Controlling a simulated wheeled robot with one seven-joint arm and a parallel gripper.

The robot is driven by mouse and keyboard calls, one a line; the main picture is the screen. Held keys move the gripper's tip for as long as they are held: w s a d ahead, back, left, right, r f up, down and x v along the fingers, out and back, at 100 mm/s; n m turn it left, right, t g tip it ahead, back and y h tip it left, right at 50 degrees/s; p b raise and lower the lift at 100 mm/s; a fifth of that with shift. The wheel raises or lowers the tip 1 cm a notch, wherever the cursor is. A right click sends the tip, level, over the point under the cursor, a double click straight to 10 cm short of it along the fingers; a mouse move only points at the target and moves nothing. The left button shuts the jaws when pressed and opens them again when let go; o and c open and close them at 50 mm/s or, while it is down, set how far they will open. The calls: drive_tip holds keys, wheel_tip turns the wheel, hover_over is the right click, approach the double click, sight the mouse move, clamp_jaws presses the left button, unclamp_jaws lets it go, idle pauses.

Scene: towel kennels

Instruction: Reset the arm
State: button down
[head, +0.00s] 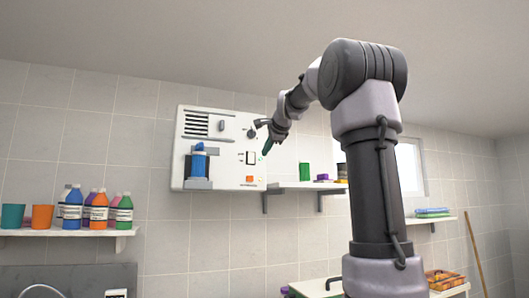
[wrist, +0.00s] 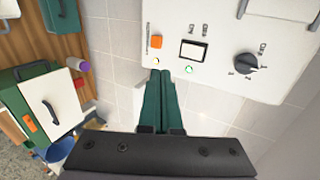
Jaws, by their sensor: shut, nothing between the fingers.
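My gripper (wrist: 160,88) has its two green fingers together with nothing between them in the wrist view. In the head view my gripper (head: 267,147) is up in front of the right part of a white wall panel (head: 233,128), with my arm reaching in from the right. I cannot tell the exact gap between the fingertips and the panel.
A left shelf (head: 70,231) holds several bottles and cups. A shelf (head: 305,186) right of the panel holds a green cup (head: 304,171) and a purple item. A farther shelf (head: 430,219) stands at the right. A green box with a white lid (wrist: 50,103) shows in the wrist view.

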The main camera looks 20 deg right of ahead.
idle(0.4)
drive_tip(key=s+a+f+n+g, duration=0.2)
drive_tip(key=s+a+f+n, duration=0.2)
drive_tip(key=s+f, duration=0.6)
drive_tip(key=s+a+f+n+g+y, duration=0.1)
drive_tip(key=s+f+n, duration=0.4)
drive_tip(key=s+f, duration=0.5)
drive_tip(key=s+a+f+n+g+y, duration=0.1)
drive_tip(key=s+a+f+n, duration=0.4)
drive_tip(key=s+f, duration=0.5)
drive_tip(key=s+a+g, duration=0.1)
drive_tip(key=s, duration=0.2)
drive_tip(key=shift+s+a+f+g, duration=0.2)
drive_tip(key=shift+s+a+g, duration=0.05)
drive_tip(key=shift+a+g, duration=0.15)
